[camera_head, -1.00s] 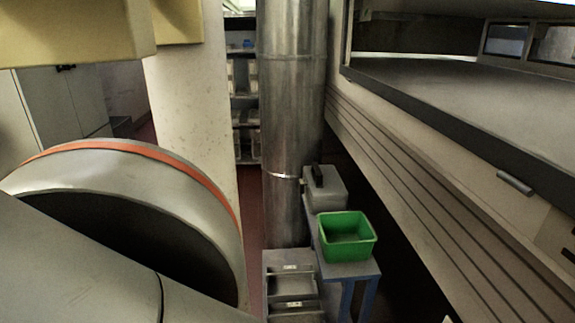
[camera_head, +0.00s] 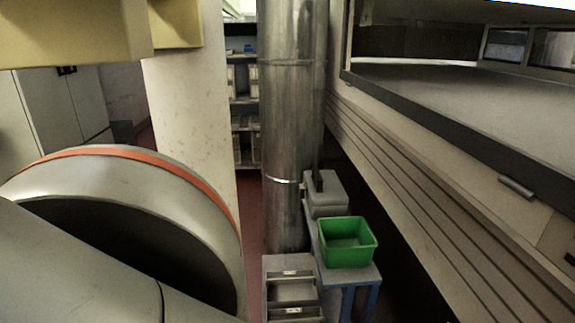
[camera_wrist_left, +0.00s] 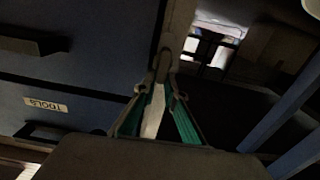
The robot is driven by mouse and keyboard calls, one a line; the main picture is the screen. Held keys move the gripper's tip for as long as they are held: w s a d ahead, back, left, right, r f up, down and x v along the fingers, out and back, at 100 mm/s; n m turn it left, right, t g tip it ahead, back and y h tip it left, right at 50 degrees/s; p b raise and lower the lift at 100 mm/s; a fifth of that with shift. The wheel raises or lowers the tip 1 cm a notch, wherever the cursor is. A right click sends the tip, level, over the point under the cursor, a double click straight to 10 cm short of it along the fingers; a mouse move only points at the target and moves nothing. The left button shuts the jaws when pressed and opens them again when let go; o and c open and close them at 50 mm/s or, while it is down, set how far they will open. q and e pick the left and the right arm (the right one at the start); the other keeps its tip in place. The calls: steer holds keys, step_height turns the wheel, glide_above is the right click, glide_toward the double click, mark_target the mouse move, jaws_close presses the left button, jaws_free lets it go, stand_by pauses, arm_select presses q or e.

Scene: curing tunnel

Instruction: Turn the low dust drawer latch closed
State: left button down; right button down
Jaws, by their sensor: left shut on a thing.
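My left gripper (camera_wrist_left: 160,84) shows in the left wrist view, its two green-padded fingers converging at the middle. It is shut on a slim grey piece, which appears to be the latch (camera_wrist_left: 164,62); the fingertips hide part of it. A pale strip (camera_wrist_left: 153,112) shows between the fingers; I cannot tell whether it belongs to the latch. The latch's exact angle is too dark to judge. In the head view the left gripper is hidden and no latch can be made out. My right gripper is in neither view.
Dark drawers with a TOOLS label (camera_wrist_left: 45,104) stand left of the gripper, and blue legs (camera_wrist_left: 285,112) slant at its right. In the head view, a green bin (camera_head: 346,256) and a grey case (camera_head: 326,198) rest on a blue-legged stand beside a metal duct (camera_head: 285,120).

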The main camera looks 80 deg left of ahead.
arm_select(q)
steer(key=shift+s+d+f, duration=0.1)
steer(key=n, duration=0.5)
steer(key=f+n, duration=0.1)
steer(key=n, duration=0.4)
steer(key=a+n+b, duration=0.1)
steer(key=n, duration=0.3)
steer(key=shift+f+n, duration=0.2)
steer(key=shift+n, duration=0.2)
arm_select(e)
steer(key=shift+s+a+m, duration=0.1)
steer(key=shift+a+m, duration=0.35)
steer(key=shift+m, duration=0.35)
arm_select(q)
steer(key=shift+w+r, duration=0.15)
steer(key=shift+w, duration=0.05)
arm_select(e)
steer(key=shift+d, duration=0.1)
arm_select(q)
steer(key=c, duration=2.1)
jaws_free()
steer(key=shift+a, duration=0.15)
steer(key=shift+s, duration=0.1)
